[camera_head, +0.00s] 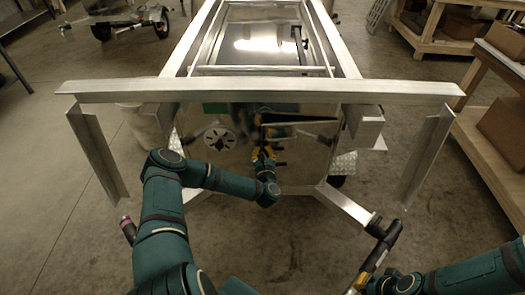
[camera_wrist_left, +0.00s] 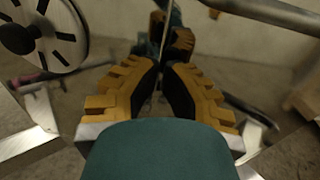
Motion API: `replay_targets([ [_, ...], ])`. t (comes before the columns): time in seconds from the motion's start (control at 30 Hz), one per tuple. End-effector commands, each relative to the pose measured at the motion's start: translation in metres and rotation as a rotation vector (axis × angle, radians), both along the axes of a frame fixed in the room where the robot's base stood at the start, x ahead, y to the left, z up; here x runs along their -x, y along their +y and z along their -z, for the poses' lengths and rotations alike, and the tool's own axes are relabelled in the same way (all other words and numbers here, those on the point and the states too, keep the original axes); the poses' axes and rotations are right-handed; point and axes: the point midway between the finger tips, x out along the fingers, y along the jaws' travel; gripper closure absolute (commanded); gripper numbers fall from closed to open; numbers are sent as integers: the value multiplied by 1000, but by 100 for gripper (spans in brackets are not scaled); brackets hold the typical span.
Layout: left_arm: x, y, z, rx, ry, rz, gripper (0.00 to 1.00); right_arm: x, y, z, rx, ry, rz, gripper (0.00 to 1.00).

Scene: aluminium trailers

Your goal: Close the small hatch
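The trailer's shiny front panel (camera_head: 205,160) faces me. A dark rectangular part (camera_head: 300,133), which looks like the small hatch, sits right of the round slotted vent (camera_head: 220,138). Reflections make its outline and angle hard to read. My left gripper (camera_head: 263,157) is at the lower left of this part. In the left wrist view, its yellow-and-black fingers (camera_wrist_left: 159,72) are close together at a thin upright edge (camera_wrist_left: 167,32). I cannot tell whether they grip it. My right gripper (camera_head: 362,281) is low at the right, mostly cut off, away from the panel.
An aluminium crossbar (camera_head: 260,91) spans above the panel, with uprights (camera_head: 95,158) and (camera_head: 428,155) at both sides. A frame beam (camera_head: 347,207) runs out at lower right. Wooden shelving (camera_head: 485,140) stands at the right. Open concrete floor lies at the left.

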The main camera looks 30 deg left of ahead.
Motion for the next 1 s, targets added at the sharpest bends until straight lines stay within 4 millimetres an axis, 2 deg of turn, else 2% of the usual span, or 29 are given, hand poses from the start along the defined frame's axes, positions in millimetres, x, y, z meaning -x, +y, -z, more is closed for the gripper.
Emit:
replay_targets([
  [0.47, -5, 4, 0, 0, 0, -1, 100, 0, 0, 1, 0, 1, 0, 100],
  [0.8, -29, 25, 3, -1, -2, -2, 100, 8, 1, 26, -4, 16, -13, 100],
  [1.0, -34, 29, -1, -1, 0, -3, 100, 9, 2, 26, -4, 20, -15, 100],
])
